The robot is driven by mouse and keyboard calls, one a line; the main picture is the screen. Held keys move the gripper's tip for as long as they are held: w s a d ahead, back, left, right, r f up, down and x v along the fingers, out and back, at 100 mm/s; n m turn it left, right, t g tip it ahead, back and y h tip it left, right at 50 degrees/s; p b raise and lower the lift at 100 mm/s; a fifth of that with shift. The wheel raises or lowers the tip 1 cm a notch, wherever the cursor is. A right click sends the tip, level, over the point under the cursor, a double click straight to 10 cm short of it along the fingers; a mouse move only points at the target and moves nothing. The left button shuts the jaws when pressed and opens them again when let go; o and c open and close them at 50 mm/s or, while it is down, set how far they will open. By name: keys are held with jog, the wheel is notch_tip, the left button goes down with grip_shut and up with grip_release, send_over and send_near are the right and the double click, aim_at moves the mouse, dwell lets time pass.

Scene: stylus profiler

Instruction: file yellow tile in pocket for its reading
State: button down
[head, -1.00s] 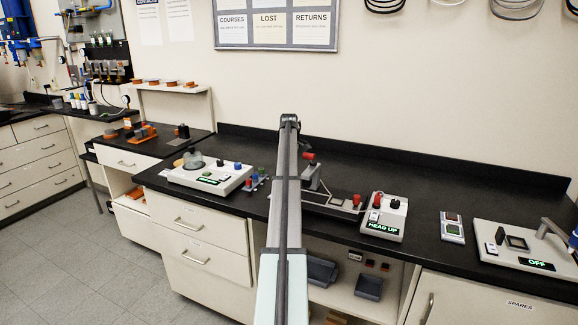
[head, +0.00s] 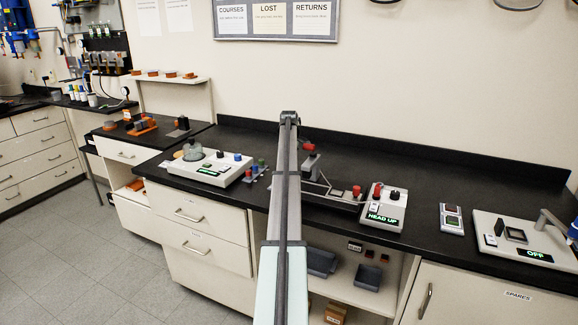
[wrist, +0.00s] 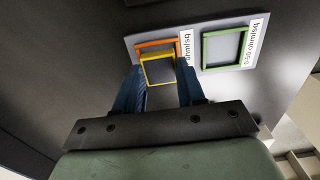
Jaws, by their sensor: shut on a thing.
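In the wrist view, my gripper (wrist: 161,88) has its two blue fingers either side of a yellow-edged square tile (wrist: 158,72) with a grey middle, and is shut on it. The tile overlaps the near part of an orange-framed pocket (wrist: 158,43) on a light grey plate (wrist: 190,90). I cannot tell whether the tile touches the plate. A green-framed pocket (wrist: 205,50) lies to the right, empty-looking. Each pocket has a white label on its right, printed upside down; "ohm/sq" is partly legible. The head view does not show my gripper or the tile.
In the head view, a control box (head: 383,219) reads "HEAD UP" beside the profiler stage (head: 330,198). A box at right (head: 518,240) reads "OFF". A small panel with two windows (head: 451,218) stands between them.

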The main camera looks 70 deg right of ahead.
jog(key=shift+f, duration=0.7)
dwell(0.3)
jog(key=c, duration=0.6)
grip_release()
jog(key=shift+c, duration=0.4)
jog(key=shift+r, duration=3.55)
notch_tip(320, 180, up, 14)
